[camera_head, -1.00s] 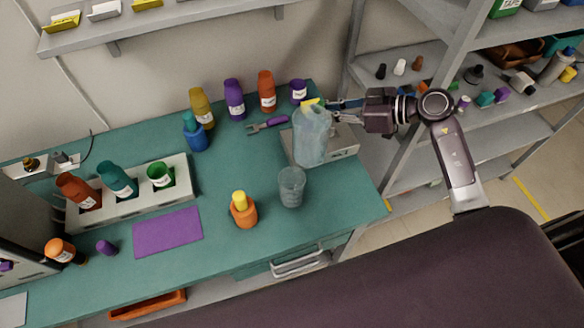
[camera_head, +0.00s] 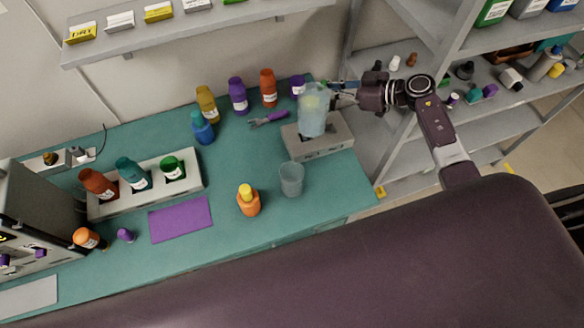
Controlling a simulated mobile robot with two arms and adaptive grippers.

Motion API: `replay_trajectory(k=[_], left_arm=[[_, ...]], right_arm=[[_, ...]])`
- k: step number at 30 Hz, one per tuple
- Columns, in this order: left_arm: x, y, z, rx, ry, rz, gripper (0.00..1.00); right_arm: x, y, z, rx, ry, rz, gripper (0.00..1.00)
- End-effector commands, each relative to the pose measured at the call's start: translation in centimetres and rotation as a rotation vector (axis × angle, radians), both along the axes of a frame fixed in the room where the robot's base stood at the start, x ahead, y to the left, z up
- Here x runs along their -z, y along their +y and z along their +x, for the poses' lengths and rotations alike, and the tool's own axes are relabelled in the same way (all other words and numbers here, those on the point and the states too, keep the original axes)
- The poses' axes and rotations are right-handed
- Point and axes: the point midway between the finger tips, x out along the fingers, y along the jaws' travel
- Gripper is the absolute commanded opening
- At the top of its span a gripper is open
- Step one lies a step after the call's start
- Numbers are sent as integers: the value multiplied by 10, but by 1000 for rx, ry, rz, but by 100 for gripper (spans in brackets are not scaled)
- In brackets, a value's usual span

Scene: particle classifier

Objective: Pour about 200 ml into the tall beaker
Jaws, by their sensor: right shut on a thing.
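My right gripper (camera_head: 336,92) is shut on a pale, see-through jug (camera_head: 313,120) with a yellow patch near its top. The jug is in front of the gripper's tips, over the back of a grey block (camera_head: 322,148). I cannot tell how far it is tilted or how much it holds. A clear beaker (camera_head: 291,180) stands upright on the teal bench (camera_head: 225,165), nearer to me than the block and apart from the jug. Its content is hard to make out. My left gripper is not in view.
An orange bottle with a yellow cap (camera_head: 248,201) stands left of the beaker. Several coloured bottles line the back, with a purple-handled tool (camera_head: 270,118) near the block. A bottle rack (camera_head: 190,192) and a purple mat (camera_head: 180,219) are at left. Grey shelves (camera_head: 480,110) stand at right.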

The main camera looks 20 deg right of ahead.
Motion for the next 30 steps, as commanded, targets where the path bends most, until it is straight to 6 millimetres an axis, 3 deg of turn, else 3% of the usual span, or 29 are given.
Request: replay_trajectory(k=[14, 30], left_arm=[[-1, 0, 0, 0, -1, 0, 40], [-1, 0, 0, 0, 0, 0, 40]], right_arm=[[-4, 2, -1, 1, -33, -24, 0], [-18, 14, -14, 4, -223, -200, 0]])
